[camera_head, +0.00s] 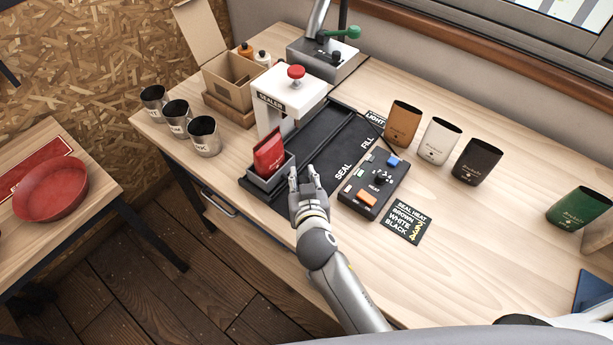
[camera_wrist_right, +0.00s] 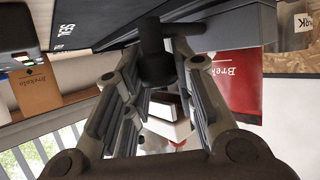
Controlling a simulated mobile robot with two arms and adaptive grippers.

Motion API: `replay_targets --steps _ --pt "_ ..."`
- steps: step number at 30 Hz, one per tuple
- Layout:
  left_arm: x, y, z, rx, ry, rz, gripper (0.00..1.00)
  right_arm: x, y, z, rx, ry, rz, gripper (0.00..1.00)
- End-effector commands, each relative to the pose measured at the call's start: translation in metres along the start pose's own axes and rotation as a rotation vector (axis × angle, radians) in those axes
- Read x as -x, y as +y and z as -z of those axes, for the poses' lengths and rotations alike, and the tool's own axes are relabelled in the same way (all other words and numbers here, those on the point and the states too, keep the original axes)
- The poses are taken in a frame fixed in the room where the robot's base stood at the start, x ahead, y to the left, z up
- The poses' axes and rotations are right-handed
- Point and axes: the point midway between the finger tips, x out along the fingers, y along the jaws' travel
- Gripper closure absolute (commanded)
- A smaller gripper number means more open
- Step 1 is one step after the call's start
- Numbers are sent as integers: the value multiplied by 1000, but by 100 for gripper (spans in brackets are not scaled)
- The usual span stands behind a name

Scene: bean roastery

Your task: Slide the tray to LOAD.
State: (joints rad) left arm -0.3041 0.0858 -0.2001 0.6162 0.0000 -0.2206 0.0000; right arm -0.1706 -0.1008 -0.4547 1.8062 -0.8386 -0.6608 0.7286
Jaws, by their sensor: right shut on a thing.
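The dark grey tray (camera_head: 257,184) sits at the near-left end of the black track (camera_head: 318,160), in front of the sealer (camera_head: 289,95). A red pouch (camera_head: 269,153) stands in it; red also shows in the right wrist view (camera_wrist_right: 236,75). The track bears the words SEAL and FILL; I see no LOAD mark. My right gripper (camera_head: 306,180) is just right of the tray, low over the track. In the right wrist view its fingers (camera_wrist_right: 160,85) are around a dark knob (camera_wrist_right: 156,60), shut on it. Where the knob joins the tray is hidden. My left gripper is not in view.
A control box (camera_head: 374,185) and a card of heat settings (camera_head: 408,223) lie right of the track. Metal cups (camera_head: 204,136) stand at the left. Brown (camera_head: 402,123), white (camera_head: 438,141), black (camera_head: 477,161) and green (camera_head: 577,206) pouches stand at the right.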

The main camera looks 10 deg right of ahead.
Motion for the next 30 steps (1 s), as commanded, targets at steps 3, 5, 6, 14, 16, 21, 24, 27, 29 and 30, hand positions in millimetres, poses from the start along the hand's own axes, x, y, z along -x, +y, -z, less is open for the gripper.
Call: replay_targets --steps 3,5,6,14,16,21,24,27,29,30 --pt "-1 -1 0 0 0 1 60 2 -5 -6 -2 -12 7 100" --pt "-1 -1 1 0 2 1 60 2 -5 -6 -2 -12 8 100" --pt "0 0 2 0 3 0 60 2 -5 -6 -2 -13 8 100" --pt "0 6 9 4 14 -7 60 2 -6 -7 -3 -14 9 58" --pt "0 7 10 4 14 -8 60 2 -5 -6 -3 -12 8 53" --pt "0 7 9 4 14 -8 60 2 -4 -4 -2 -7 7 53" --pt "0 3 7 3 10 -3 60 2 -4 -3 -2 -6 6 53" --pt "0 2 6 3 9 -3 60 7 -4 -3 -2 -6 7 53" --pt "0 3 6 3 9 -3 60 14 -4 -4 -2 -7 7 53" --pt "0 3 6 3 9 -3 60 19 -4 -4 -3 -7 7 53"
